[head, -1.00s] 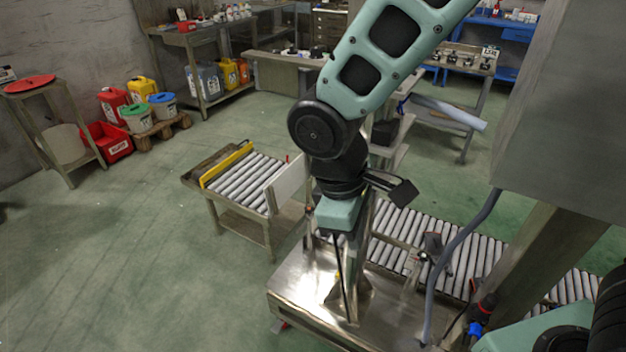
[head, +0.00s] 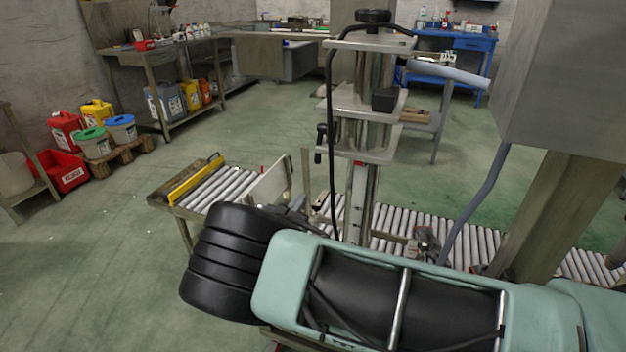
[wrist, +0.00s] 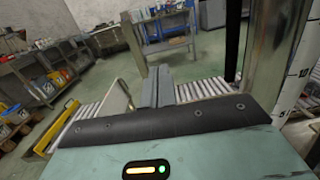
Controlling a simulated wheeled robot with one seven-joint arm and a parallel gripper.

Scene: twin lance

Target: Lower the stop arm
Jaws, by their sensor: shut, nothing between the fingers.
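My gripper (wrist: 157,72) shows in the wrist view as two grey fingers held together, with nothing between them. They point toward the roller conveyor and overlap it in the picture. In the head view my arm's black and teal links hide most of the gripper. A pale upright panel (head: 271,185) stands at the inner end of the left conveyor section; it also shows in the wrist view (wrist: 121,97), left of my fingers. A thin upright post (head: 306,180) stands just right of it in the head view. I cannot tell which part is the stop arm. No contact is visible.
A yellow bar (head: 195,181) closes the left conveyor end. The right roller section (head: 460,236) runs behind a metal column (head: 357,195). A large grey cabinet (head: 560,80) hangs at right. Green floor (head: 90,250) is open at left.

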